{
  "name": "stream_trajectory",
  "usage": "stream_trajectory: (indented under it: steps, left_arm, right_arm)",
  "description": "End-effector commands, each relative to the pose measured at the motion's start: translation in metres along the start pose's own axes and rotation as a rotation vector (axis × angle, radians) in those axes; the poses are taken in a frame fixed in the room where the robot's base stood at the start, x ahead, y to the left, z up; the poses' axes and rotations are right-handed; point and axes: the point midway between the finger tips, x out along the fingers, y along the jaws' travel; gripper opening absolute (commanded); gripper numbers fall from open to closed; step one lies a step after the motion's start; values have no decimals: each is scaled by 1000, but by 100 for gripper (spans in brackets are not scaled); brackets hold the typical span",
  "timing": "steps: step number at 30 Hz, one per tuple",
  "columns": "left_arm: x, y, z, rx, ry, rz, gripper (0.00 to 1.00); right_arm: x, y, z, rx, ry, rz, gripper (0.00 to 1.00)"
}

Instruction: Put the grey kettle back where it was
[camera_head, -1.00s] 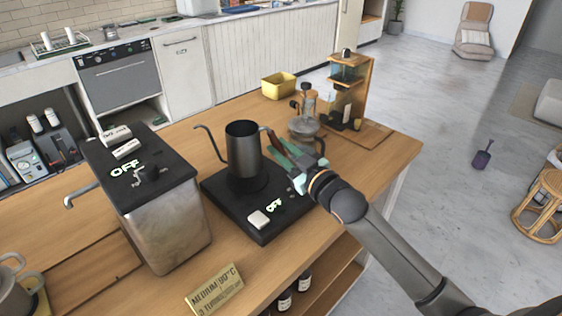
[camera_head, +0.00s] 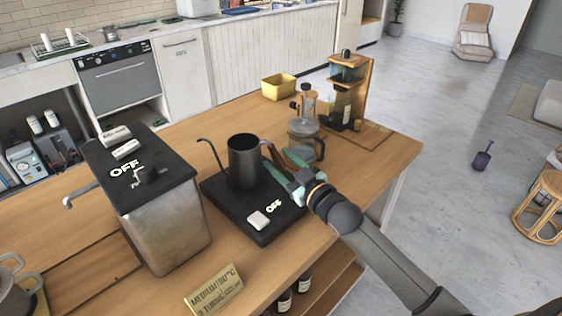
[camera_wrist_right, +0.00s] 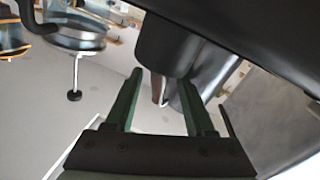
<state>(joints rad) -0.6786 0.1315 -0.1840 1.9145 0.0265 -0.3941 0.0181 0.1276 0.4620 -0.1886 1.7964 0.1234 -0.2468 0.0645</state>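The grey kettle (camera_head: 243,163) is upright, with its thin spout to the left and its brown handle to the right. It appears to rest on the black heating base (camera_head: 219,203), which reads OFF. My right gripper (camera_head: 279,164) is at the handle side. In the right wrist view the two green fingers (camera_wrist_right: 159,90) stand apart, with the handle (camera_wrist_right: 157,88) between them and a visible gap beside it. The kettle's dark body fills the top right there. My left gripper is not in view.
A metal boiler box (camera_head: 165,235) with an OFF display stands left of the base. Behind the gripper are a glass carafe (camera_head: 306,145) and a wooden coffee stand (camera_head: 347,95). A yellow bin (camera_head: 278,87) sits at the back. A sign (camera_head: 214,290) stands in front.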

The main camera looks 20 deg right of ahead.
Motion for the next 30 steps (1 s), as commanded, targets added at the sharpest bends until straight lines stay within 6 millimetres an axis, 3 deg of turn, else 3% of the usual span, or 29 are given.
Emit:
stream_trajectory:
  steps: [11, 30]
  left_arm:
    - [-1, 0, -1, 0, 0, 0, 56]
    - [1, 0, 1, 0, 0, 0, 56]
  right_arm:
    - [-5, 0, -2, 0, -2, -1, 56]
    - [-104, 0, -1, 1, -3, 0, 56]
